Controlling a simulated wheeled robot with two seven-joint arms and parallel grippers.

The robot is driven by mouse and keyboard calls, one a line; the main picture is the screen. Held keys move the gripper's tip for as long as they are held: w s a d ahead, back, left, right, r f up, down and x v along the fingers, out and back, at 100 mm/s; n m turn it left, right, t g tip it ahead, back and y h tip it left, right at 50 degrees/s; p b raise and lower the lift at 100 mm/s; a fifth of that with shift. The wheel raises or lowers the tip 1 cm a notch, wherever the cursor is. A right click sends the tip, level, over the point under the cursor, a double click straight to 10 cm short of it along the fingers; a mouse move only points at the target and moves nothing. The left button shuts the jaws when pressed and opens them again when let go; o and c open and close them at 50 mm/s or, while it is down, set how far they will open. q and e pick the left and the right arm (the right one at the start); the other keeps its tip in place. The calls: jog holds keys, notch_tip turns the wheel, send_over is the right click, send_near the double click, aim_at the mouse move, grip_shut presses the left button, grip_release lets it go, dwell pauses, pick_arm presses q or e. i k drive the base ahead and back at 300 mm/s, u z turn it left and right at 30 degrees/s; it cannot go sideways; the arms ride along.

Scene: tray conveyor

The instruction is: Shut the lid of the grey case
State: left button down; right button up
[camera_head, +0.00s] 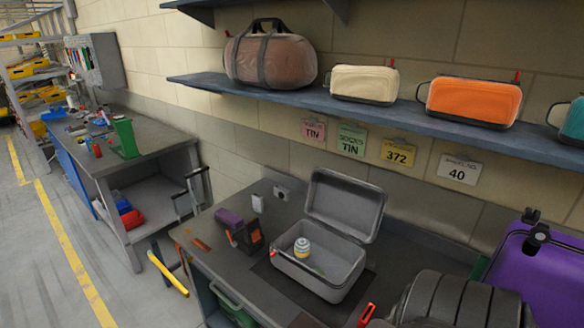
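The grey case (335,287) stands on the dark workbench in the lower middle of the head view. Its lid (346,204) is open, standing up at the back and leaning slightly backward. Inside the case is a small white and yellow jar (302,248) and something small and greenish near it. A red tag or latch shows at the case's left front corner. Neither of my grippers shows in this view.
The workbench (262,208) also holds a purple box (229,218) and a dark device (246,237) left of the case. A dark ribbed bag (458,302) and a purple suitcase (535,262) stand at right. A wall shelf (390,110) with several bags hangs above.

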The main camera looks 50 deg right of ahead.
aim_at(355, 208)
jog(key=i, duration=2.5)
jog(key=z, duration=4.65)
